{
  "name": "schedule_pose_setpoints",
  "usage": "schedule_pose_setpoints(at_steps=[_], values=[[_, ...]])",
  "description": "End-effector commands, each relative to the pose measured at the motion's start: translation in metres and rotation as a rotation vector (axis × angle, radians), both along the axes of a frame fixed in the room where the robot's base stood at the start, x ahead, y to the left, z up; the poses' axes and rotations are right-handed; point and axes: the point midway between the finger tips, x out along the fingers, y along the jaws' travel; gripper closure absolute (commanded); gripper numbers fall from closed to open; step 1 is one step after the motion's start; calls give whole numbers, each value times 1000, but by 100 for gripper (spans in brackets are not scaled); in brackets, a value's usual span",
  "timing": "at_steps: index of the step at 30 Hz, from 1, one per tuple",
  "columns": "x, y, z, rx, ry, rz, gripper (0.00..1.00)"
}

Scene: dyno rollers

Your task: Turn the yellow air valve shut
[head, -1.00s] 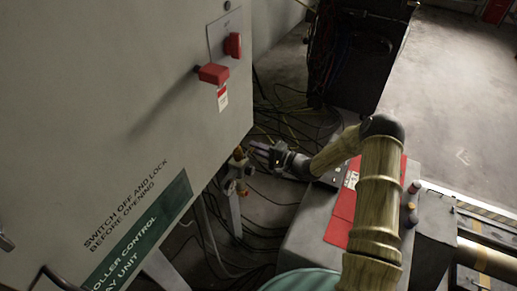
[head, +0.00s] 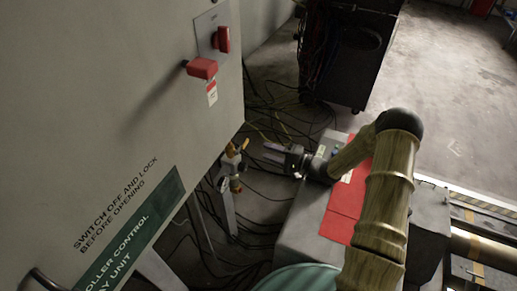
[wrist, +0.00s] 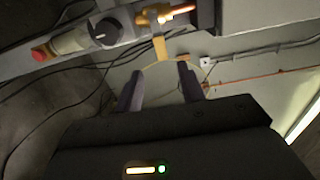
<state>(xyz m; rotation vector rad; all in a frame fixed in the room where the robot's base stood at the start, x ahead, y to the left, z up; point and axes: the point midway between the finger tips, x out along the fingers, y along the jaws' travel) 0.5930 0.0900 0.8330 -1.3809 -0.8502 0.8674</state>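The cabinet (head: 95,110) fills the left, with a red switch (head: 222,39) and red block (head: 202,68). Cables (head: 262,205) trail on the floor. A grey box with a red panel (head: 348,205) is under my arm. A dark rack (head: 350,55) stands behind.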

Motion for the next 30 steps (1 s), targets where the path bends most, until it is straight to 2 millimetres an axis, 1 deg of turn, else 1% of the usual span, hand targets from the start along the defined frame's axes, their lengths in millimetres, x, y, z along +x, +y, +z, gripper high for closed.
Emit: schedule_pose_setpoints(at_steps=[1, 9, 13, 18, 30], values=[[-5, -10, -1, 0, 1, -3, 61], [-29, -58, -1, -2, 1, -4, 61], [-37, -75, -1, 0, 1, -2, 61], [-42, -82, -1, -1, 3, 1, 61], [-42, -82, -1, -1, 3, 1, 61]])
